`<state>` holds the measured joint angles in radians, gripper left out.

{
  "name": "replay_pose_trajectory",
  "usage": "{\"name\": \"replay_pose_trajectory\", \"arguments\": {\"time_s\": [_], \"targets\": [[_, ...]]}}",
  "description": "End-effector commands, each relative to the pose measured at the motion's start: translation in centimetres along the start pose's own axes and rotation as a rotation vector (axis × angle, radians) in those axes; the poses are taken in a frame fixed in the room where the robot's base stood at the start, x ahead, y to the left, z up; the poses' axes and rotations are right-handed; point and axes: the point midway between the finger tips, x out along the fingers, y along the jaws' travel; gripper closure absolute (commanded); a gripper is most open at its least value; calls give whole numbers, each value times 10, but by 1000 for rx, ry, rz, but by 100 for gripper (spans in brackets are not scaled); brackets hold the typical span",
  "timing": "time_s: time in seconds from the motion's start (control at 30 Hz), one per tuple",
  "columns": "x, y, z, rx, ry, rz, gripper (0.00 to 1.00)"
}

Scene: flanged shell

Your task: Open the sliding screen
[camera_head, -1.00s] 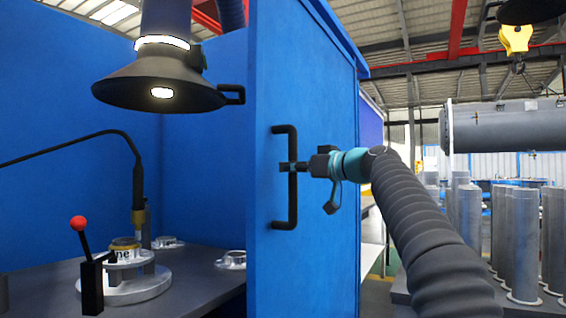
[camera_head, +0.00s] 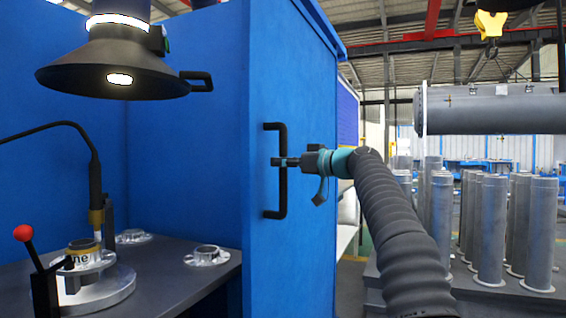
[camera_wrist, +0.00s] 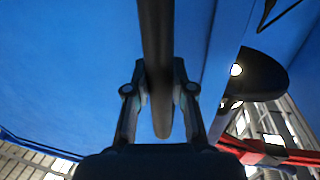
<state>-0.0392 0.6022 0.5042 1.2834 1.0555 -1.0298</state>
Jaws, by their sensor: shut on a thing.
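The sliding screen (camera_head: 310,60) is a tall blue panel standing upright at the right side of a blue booth. A black D-shaped handle (camera_head: 281,203) runs vertically on its face. My gripper (camera_head: 282,162) is shut around the handle's bar near its middle, with my arm coming from the right. In the wrist view the black bar (camera_wrist: 156,45) passes between the two fingers (camera_wrist: 160,90), against the blue panel. The booth stands open to the left of the screen's edge, and its bench shows.
Inside the booth, a dark lamp hood (camera_head: 118,62) hangs with a small handle. The bench (camera_head: 165,270) holds a round fixture (camera_head: 92,290), a red-knobbed lever (camera_head: 24,234) and flanged parts (camera_head: 206,256). Grey cylinders (camera_head: 490,235) stand at right, below a large horizontal vessel (camera_head: 495,110).

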Motion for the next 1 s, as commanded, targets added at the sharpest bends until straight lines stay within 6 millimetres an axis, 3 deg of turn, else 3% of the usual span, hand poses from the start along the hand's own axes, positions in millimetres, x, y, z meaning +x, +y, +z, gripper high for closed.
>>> {"name": "replay_pose_trajectory", "arguments": {"time_s": [0.03, 0.13, 0.57, 0.77, 1.0], "targets": [[0, -1, -1, -1, 2, 0, 74], [0, 0, -1, -1, 1, 0, 50], [-6, 1, -1, 0, -1, 3, 50], [-26, 1, -1, 1, -1, 3, 50], [-69, 1, -1, 0, 0, 5, 50]]}}
